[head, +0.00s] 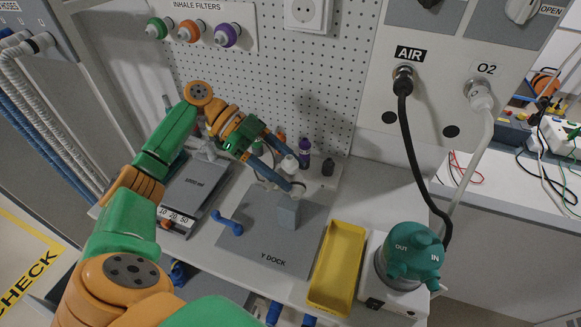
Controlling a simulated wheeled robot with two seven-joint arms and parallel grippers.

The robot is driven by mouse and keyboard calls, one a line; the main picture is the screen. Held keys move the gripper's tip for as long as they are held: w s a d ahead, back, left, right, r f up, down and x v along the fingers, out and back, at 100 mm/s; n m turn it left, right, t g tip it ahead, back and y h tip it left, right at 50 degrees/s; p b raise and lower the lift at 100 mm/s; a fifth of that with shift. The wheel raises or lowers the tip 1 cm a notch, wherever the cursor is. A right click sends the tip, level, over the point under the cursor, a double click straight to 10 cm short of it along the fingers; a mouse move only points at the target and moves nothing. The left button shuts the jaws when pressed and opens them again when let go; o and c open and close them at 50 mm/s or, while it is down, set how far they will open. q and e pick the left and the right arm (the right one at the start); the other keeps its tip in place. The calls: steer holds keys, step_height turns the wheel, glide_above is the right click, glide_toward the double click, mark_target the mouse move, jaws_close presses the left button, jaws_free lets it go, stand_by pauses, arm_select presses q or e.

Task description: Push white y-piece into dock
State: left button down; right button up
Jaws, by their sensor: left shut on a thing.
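My left gripper (287,172) reaches in from the left with its blue fingers over the dock area. It is shut on the white y-piece (298,188), which shows only as small pale parts near the fingertips. The grey dock block (287,213) stands on the grey mat marked Y DOCK (262,245). The white piece is at the top of this block in the picture. I cannot tell whether it touches the block or how far it sits in it.
A yellow tray (357,240) and a teal-topped unit (412,250) stand right of the mat. A blue dumbbell-shaped part (228,223) lies on its left. A purple bottle (304,153) stands behind. Black and white hoses hang from the wall at right.

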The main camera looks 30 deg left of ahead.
mark_target(286, 204)
arm_select(q)
steer(key=shift+s+f, duration=0.2)
steer(key=shift+f, duration=0.15)
steer(key=shift+f+b, duration=0.3)
steer(key=shift+b, duration=0.15)
steer(key=shift+w+f+b, duration=0.2)
steer(key=shift+f+b, duration=0.15)
steer(key=shift+f, duration=0.2)
steer(key=shift+w+f+b, duration=0.2)
steer(key=shift+f+b, duration=0.15)
steer(key=shift+f, duration=0.15)
steer(key=shift+s+f+b, duration=0.2)
steer(key=shift+f+b, duration=0.5)
steer(key=shift+f, duration=0.4)
steer(key=shift+w, duration=0.15)
steer(key=shift+f, duration=0.15)
steer(key=shift+f+b, duration=0.95)
steer(key=shift+b, duration=0.15)
